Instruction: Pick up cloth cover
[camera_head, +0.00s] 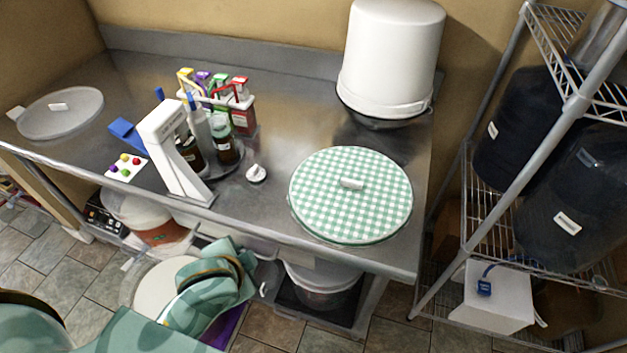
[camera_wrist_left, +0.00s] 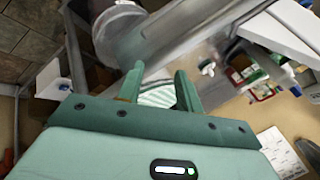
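The cloth cover (camera_head: 330,214) is a round, green-and-white checked piece with a small white handle or tab on top. It lies flat near the front right of the steel counter. In the left wrist view, part of the cloth cover (camera_wrist_left: 158,97) shows between the fingers of my left gripper (camera_wrist_left: 157,72). These fingers are apart, with nothing visibly held, and the cover looks some distance beyond them. In the head view, teal links of my arm show low at the left, below the counter's front edge, but no fingertips can be made out. My right gripper is not in view.
On the steel counter (camera_head: 270,215), a white bucket (camera_head: 390,55) stands behind the cover. A white stand (camera_head: 172,150) and a bottle caddy (camera_head: 243,118) are to its left, with a translucent lid (camera_head: 60,118) farther left. A wire rack (camera_head: 510,200) stands at the right.

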